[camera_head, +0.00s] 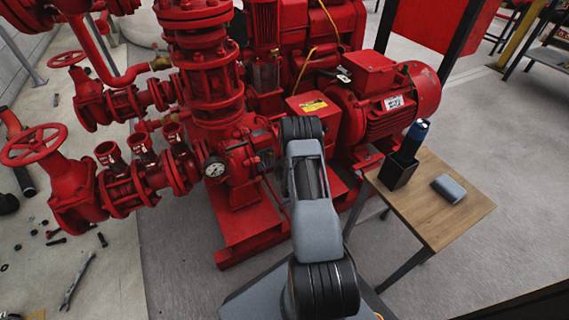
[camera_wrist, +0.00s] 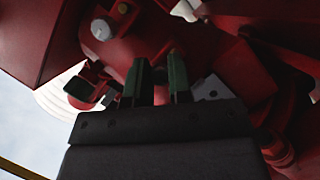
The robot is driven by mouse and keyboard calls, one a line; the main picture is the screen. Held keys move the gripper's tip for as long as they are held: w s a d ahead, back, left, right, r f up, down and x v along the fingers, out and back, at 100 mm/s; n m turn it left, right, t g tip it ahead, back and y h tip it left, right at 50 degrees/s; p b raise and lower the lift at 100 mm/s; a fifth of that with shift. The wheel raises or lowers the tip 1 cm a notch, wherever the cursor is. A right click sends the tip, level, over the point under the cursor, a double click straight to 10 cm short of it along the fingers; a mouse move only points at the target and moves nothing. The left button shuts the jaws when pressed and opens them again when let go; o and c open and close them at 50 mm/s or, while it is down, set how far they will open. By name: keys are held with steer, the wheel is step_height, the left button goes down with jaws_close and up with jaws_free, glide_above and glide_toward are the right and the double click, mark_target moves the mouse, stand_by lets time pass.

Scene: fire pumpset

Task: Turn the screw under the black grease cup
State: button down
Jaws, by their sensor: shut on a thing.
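In the wrist view my gripper (camera_wrist: 159,72) points up at the underside of the red pump body, with its two dark green fingers close together. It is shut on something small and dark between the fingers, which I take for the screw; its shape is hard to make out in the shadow. I cannot clearly pick out the black grease cup in either view. In the head view my arm reaches to the red pumpset (camera_head: 235,165), and my gripper is hidden behind the arm.
Red pump casing crowds around my gripper in the wrist view. A silver bolt head (camera_wrist: 101,29) shows at upper left. Tools lie on the left floor.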

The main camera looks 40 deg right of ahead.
stand_by(0.4)
steer(key=c, duration=1)
jaws_free()
steer(key=shift+c, duration=0.2)
steer(key=p+v, duration=0.4)
steer(key=v, duration=0.9)
steer(key=shift+s+a, duration=0.2)
steer(key=shift+s, duration=0.15)
steer(key=shift+r, duration=0.1)
